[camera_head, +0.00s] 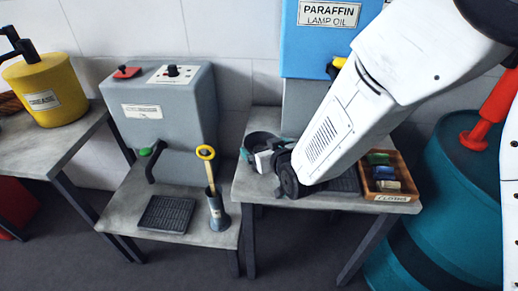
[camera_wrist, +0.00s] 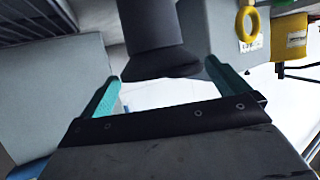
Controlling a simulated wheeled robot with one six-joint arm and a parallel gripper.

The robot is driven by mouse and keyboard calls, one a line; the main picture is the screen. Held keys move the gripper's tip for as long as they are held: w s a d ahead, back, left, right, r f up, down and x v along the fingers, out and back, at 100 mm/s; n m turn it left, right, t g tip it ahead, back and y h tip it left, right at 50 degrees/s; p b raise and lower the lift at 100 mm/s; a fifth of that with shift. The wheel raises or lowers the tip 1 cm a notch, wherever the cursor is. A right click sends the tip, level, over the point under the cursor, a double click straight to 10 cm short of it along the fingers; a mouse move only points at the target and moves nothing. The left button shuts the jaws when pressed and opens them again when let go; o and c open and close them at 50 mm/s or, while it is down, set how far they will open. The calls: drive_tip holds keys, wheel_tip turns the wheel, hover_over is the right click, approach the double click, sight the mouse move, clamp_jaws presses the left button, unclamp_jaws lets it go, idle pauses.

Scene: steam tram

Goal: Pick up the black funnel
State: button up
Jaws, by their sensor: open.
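The black funnel (camera_wrist: 152,30) fills the top middle of the wrist view, with a smooth dark wall that widens at its lower end. In the head view a dark round part of it (camera_head: 258,138) shows on the grey table, partly hidden behind my gripper. My gripper (camera_head: 260,151) has teal fingers and is open. In the wrist view, my gripper (camera_wrist: 161,72) has one finger on each side of the funnel's line, with a visible gap at both sides. I cannot tell how far the funnel reaches between the fingers.
A wooden box of small cloths (camera_head: 387,180) stands at the table's right. A blue paraffin tank (camera_head: 318,45) is behind. A grey machine (camera_head: 165,110), a black grate (camera_head: 166,214) and a yellow-handled tool in a holder (camera_head: 217,207) are left. A teal drum (camera_head: 445,195) stands right.

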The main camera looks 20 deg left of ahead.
drive_tip(key=shift+x, duration=1)
drive_tip(key=shift+c, duration=0.3)
drive_tip(key=c, duration=0.7)
wheel_tip(320, 180, up, 10)
drive_tip(key=shift+f, duration=0.1)
